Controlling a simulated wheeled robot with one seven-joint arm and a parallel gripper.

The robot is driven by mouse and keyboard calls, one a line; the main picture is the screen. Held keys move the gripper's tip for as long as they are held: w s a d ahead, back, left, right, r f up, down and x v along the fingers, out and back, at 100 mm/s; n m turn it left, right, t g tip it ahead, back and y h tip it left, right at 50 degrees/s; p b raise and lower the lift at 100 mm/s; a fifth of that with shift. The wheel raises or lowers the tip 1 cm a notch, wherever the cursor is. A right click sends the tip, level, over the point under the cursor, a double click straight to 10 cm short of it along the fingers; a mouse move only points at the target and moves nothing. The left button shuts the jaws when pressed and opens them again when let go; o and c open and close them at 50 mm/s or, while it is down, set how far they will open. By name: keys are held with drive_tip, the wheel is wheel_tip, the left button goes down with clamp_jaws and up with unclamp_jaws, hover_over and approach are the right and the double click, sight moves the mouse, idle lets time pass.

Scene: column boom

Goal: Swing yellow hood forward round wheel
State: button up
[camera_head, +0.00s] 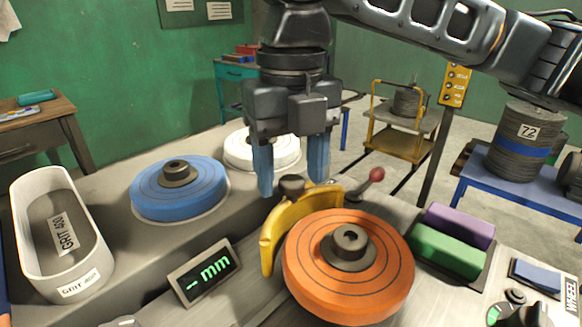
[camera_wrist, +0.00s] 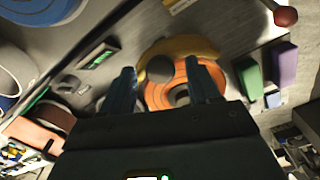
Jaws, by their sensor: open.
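The yellow hood (camera_head: 273,237) curves round the back left side of the orange wheel (camera_head: 340,285). A dark round knob (camera_head: 292,186) stands on top of the hood. In the wrist view the hood (camera_wrist: 186,45) arcs along the wheel's (camera_wrist: 160,95) edge, and the knob (camera_wrist: 159,69) lies between the fingers. My gripper (camera_head: 291,190) points down with its blue fingers apart, one on each side of the knob in the head view. I cannot tell whether either finger touches it. The gripper also shows in the wrist view (camera_wrist: 164,82).
A blue wheel (camera_head: 178,190) and a white wheel (camera_head: 262,150) lie behind to the left. A display reading "– mm" (camera_head: 205,270) stands left of the hood. A red-knobbed lever (camera_head: 376,174) stands behind the orange wheel. Green (camera_head: 445,252) and purple (camera_head: 460,225) blocks sit right.

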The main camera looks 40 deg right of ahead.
drive_tip(key=shift+f, duration=0.2)
drive_tip(key=shift+c, duration=0.2)
clamp_jaws()
idle(0.4)
